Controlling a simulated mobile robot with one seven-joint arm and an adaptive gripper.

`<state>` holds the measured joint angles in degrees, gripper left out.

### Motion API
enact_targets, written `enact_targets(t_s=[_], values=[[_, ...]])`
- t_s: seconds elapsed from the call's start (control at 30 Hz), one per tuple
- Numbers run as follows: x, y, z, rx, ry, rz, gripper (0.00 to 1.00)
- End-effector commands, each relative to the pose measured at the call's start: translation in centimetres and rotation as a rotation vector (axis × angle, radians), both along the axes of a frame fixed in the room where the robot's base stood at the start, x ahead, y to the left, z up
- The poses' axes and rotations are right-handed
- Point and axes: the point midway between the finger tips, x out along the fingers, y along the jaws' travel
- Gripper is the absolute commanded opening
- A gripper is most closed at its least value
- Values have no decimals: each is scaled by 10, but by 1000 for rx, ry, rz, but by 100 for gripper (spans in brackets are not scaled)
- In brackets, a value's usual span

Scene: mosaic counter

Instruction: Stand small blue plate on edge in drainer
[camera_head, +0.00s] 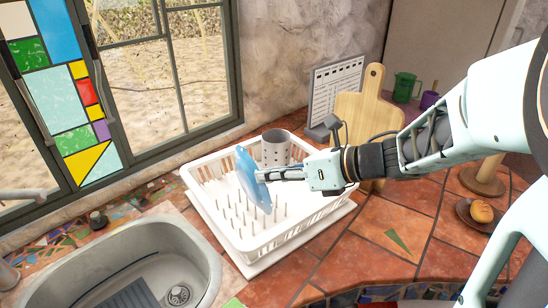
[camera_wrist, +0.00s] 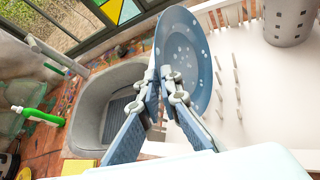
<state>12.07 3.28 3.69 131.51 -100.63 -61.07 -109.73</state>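The small blue plate (camera_head: 246,178) is held on edge, nearly upright, over the pegs of the white drainer (camera_head: 300,236). My gripper (camera_head: 264,175) reaches in from the right and is shut on the plate's rim. In the wrist view the fingers (camera_wrist: 165,78) pinch the near edge of the plate (camera_wrist: 200,62), with its speckled face turned toward the right. The drainer (camera_wrist: 285,95) shows there to the right, with a row of pegs beside the plate. I cannot tell whether the plate's lower edge touches the pegs or the drainer floor.
A grey utensil cup (camera_head: 275,150) stands at the drainer's back. A wooden board (camera_head: 362,118) leans behind to the right. The sink (camera_head: 140,265) is at the front left. A small plate with a bun (camera_head: 480,212) sits at the right. Several pegs (camera_head: 238,212) are empty.

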Motion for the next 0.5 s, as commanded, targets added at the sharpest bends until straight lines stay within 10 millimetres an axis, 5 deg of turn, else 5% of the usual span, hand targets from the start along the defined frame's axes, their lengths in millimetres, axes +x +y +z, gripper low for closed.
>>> enact_targets(t_s=[0.03,0.47,0.5], values=[[-5,1,-12,-9,21,7,0],[-5,1,-15,-12,26,4,0],[-5,1,-15,-12,26,4,9]])
